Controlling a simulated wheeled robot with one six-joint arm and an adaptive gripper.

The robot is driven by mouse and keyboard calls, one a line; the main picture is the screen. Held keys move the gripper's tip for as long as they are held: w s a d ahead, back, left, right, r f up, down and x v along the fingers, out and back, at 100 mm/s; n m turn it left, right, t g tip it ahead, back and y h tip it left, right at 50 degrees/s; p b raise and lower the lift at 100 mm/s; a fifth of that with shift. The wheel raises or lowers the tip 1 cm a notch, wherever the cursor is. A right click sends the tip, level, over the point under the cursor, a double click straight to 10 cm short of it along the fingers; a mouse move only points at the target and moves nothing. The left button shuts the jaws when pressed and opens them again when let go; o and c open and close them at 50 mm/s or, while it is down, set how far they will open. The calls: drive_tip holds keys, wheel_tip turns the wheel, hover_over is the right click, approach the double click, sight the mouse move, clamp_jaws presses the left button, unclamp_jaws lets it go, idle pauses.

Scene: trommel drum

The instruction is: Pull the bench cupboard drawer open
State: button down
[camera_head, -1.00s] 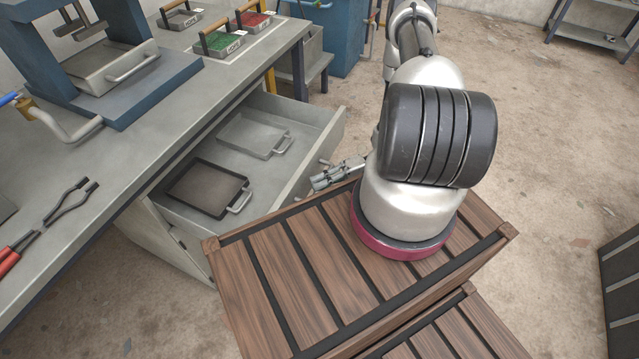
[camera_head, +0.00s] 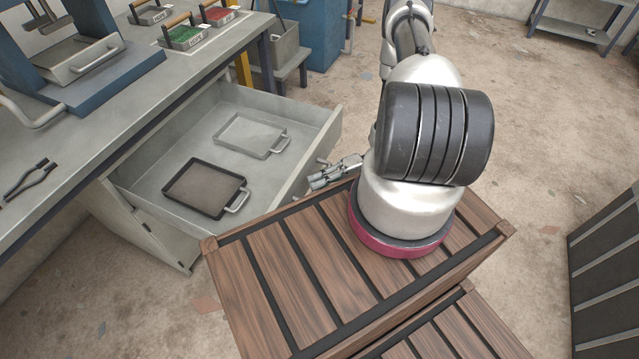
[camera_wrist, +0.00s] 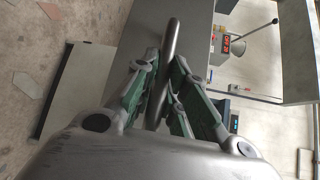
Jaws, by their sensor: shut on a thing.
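The bench cupboard drawer (camera_head: 268,181) stands well open under the bench, in the head view. Two shallow trays with handles lie flat inside it: a dark one (camera_head: 203,187) and a light grey one (camera_head: 246,135). My gripper (camera_head: 318,181) is at the outside of the drawer front. In the wrist view my gripper (camera_wrist: 162,98) is shut on the drawer handle (camera_wrist: 172,55), a rounded metal bar that runs between the fingers. The drawer front (camera_wrist: 195,30) shows behind the bar.
A wooden slatted platform (camera_head: 290,275) lies in front of the drawer.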

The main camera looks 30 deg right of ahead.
drive_tip(key=c, duration=1.5)
unclamp_jaws()
drive_tip(key=shift+o, duration=0.2)
drive_tip(key=s+d+r, duration=0.1)
drive_tip(key=d, duration=1.1)
drive_tip(key=shift+s+r, duration=0.3)
